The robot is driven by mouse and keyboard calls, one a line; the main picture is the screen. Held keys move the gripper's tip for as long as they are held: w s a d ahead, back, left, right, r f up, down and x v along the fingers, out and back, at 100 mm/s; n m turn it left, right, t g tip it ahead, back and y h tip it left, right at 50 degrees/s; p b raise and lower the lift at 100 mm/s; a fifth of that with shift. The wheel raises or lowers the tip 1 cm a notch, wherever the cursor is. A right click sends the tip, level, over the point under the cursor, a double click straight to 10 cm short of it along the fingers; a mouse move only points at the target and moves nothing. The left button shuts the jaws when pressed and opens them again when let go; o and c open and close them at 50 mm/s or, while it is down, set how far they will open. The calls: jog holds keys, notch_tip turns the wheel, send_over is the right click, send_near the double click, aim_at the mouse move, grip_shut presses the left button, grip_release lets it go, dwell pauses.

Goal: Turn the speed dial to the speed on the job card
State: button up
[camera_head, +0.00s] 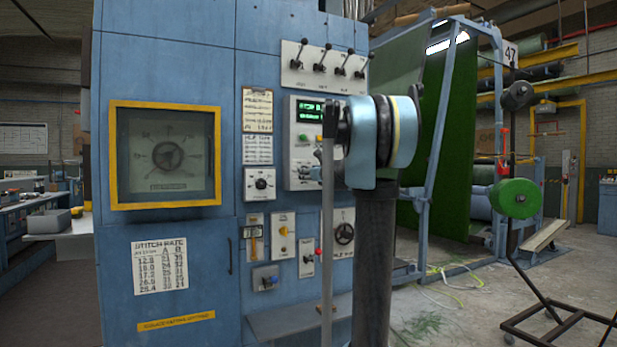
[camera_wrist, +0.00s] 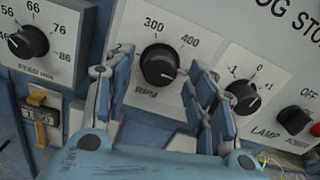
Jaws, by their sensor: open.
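The speed dial (camera_wrist: 158,66), a round black knob marked RPM, sits on a pale plate in the wrist view, with 300 and 400 printed above it. Its pointer is too small to read surely. My gripper (camera_wrist: 160,88) is open, with one blue finger at the dial's left and one at its right. I cannot tell whether either finger touches the knob. In the head view my arm hides the dial. The job card appears to be the clipboard sheet (camera_head: 257,111) on the blue cabinet; its lines are too small to read.
A feed dial (camera_wrist: 28,42) sits to the left and a lamp knob (camera_wrist: 243,92) to the right, with a power knob (camera_wrist: 294,120) beyond. In the head view, levers (camera_head: 321,60) stand above the panel, and a stitch rate table (camera_head: 160,266) is at lower left.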

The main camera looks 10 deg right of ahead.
jog(key=shift+x, duration=0.9)
